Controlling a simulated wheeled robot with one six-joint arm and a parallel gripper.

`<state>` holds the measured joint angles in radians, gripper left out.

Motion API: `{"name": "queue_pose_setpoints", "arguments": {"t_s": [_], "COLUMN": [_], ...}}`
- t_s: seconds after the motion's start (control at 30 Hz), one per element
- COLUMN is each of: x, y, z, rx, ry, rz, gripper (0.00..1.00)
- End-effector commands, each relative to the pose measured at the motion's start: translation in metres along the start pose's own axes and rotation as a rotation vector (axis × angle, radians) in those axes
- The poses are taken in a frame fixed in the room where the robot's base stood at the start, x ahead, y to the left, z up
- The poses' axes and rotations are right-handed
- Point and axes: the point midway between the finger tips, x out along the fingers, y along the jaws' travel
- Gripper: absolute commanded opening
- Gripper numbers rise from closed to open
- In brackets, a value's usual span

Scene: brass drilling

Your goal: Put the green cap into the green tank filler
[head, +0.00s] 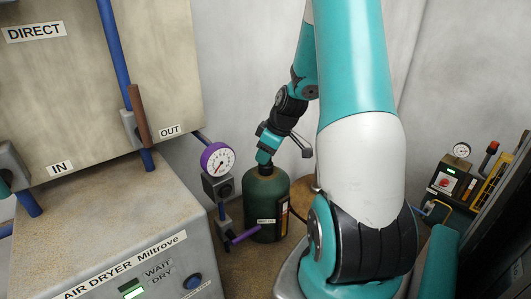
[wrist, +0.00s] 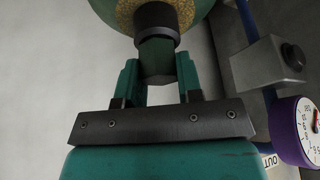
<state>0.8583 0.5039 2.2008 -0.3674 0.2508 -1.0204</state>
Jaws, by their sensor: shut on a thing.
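The green tank (head: 262,222) stands upright on the brown surface in the head view, and its rounded, worn top shows at the upper edge of the wrist view (wrist: 180,8). The tank filler is a short dark collar (wrist: 155,20) on that top. My gripper (wrist: 158,72) has its two teal fingers shut on the green cap (wrist: 157,55), a dark green block. The cap lines up with the filler and meets its rim in the picture; I cannot tell how deep it sits. In the head view my gripper (head: 265,157) is directly above the tank, and the cap is hidden there.
A purple-rimmed gauge (head: 218,160) on a grey valve block stands close left of the tank, with a purple lever (head: 244,234) near its side. The air dryer (head: 115,240) fills the left. A small panel with a gauge (head: 452,180) is at the right.

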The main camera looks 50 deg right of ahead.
Motion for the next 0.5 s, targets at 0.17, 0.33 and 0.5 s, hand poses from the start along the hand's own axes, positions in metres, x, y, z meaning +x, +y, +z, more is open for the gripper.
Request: {"name": "queue_pose_setpoints", "arguments": {"t_s": [0.17, 0.33, 0.5], "x": [0.0008, 0.0006, 0.0006], "y": [0.0000, 0.0000, 0.0000], "z": [0.0003, 0.0002, 0.0002], "rx": [0.000, 0.000, 0.000], "ry": [0.000, 0.000, 0.000], "rz": [0.000, 0.000, 0.000], "gripper": [0.10, 0.10, 0.40]}}
